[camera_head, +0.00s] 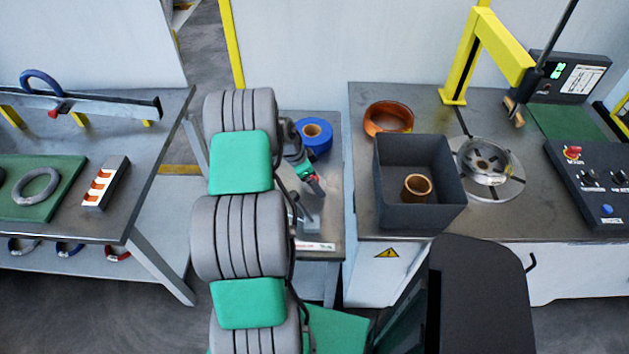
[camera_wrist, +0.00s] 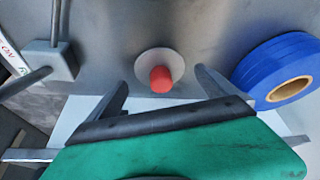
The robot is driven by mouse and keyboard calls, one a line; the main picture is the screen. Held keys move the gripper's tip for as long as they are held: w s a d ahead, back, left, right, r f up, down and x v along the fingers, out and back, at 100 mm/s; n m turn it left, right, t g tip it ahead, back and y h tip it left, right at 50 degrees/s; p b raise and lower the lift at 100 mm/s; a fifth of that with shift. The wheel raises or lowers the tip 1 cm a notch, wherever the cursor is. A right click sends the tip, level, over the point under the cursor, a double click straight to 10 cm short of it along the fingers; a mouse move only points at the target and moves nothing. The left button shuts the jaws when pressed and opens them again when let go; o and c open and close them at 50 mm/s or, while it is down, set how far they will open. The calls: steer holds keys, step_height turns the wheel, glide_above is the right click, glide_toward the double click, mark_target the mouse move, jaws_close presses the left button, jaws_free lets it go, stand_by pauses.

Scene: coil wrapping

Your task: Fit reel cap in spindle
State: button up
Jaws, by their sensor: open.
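The likely reel cap, a red knob on a pale round disc (camera_wrist: 160,75), sits on the grey tabletop in the wrist view. In the head view its red part (camera_head: 313,182) shows small, beside my arm. My gripper (camera_wrist: 160,84) is open, with one finger on each side of the cap, nearer the camera; whether the fingers touch it I cannot tell. A grey block with rods (camera_wrist: 48,60) stands at the left in the wrist view and may be the spindle's stand. The arm hides much of this table in the head view.
A blue tape roll (camera_head: 314,136) lies behind the cap; it is close to the right finger in the wrist view (camera_wrist: 278,72). The right bench holds a dark bin (camera_head: 420,215), a copper coil (camera_head: 389,117), a turntable (camera_head: 500,188) and a yellow arm (camera_head: 490,45).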

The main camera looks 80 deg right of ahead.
steer(key=shift+x, duration=0.8)
steer(key=shift+w, duration=0.1)
steer(key=c, duration=1.6)
steer(key=shift+o, duration=0.2)
steer(key=shift+d+r, duration=0.1)
